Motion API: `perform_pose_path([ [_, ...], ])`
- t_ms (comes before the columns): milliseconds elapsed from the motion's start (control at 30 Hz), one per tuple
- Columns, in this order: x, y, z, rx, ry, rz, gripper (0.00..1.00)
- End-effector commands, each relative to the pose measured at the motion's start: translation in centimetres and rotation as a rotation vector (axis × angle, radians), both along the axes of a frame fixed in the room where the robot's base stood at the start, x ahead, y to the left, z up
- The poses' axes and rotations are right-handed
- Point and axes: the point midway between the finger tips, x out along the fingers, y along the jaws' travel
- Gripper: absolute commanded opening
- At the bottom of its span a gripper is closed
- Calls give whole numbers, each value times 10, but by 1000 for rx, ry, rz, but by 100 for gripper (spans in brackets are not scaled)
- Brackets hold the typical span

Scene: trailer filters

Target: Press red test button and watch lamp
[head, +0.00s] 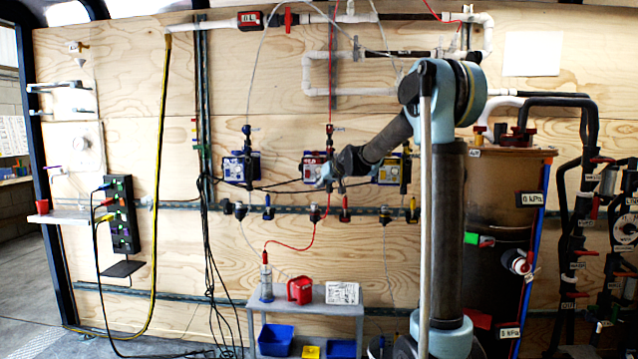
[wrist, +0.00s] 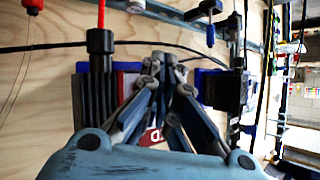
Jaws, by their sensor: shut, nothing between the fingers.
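A black finned body (wrist: 93,110) with a red tube stands left of the fingers there. A red part with white lettering (wrist: 155,136) shows partly behind the fingers. I cannot make out for sure which thing is the red test button or the lamp. I cannot tell whether the fingertips touch anything.
A rail (head: 290,209) with several small valves runs below the devices. A grey bench (head: 350,309) holds a red container (head: 299,290). Black cables (head: 207,240) hang left. A brown tank (head: 505,190) stands right, behind my arm. Thin tubes cross the wall.

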Motion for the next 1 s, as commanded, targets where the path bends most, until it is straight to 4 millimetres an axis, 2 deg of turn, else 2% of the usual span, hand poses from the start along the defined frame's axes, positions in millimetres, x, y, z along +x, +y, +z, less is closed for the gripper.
perform_pose_path([
  [1000,8,0,2,0,0,0,0],
])
